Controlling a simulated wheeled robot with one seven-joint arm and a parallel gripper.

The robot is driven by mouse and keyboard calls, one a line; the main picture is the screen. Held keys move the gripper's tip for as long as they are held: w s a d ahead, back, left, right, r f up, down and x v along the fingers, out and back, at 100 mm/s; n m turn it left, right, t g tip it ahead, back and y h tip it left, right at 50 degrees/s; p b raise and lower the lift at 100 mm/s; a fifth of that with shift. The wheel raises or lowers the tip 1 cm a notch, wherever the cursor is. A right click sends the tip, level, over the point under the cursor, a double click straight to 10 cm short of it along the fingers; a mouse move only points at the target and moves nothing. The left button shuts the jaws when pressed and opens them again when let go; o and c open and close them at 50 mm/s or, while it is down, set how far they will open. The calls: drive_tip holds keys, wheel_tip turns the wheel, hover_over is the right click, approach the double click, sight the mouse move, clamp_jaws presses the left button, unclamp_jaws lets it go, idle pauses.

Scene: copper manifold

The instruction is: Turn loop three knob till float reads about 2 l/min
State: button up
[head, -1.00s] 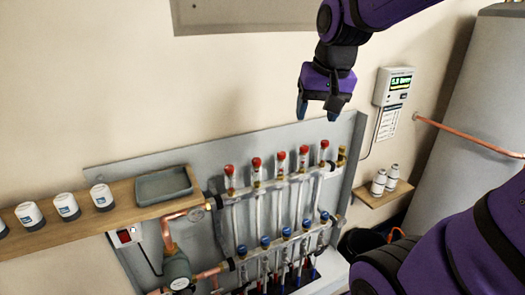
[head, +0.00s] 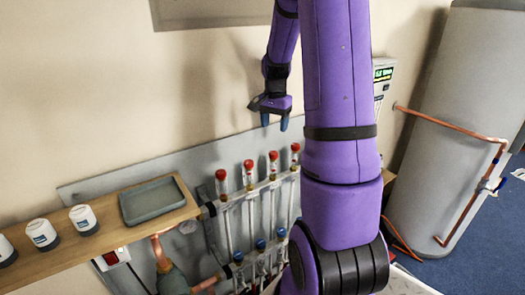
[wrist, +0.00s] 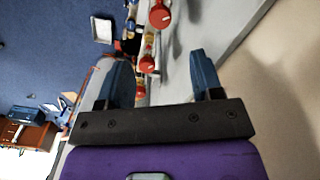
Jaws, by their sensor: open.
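The copper manifold has a row of red-capped knobs on clear flow tubes; the third from the left (head: 273,156) is in the head view. Loop numbers and float levels are too small to read. My gripper (head: 275,122) is open and empty, fingers pointing down. In the head view it appears above the third knob, apart from it. In the wrist view my gripper (wrist: 162,80) has its two blue fingers spread. Red knobs (wrist: 147,64) show between and beyond them; I cannot tell which loop each is. The knobs at the right end are hidden behind my arm in the head view.
Blue-capped valves (head: 261,245) line the lower rail. A display box (head: 384,76) is partly behind my arm. A grey tank (head: 440,130) with copper pipe stands right.

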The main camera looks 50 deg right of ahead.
sight(273, 153)
wheel_tip(273, 153, down, 11)
drive_tip(key=shift+r, duration=0.1)
idle(0.4)
drive_tip(key=c, duration=0.9)
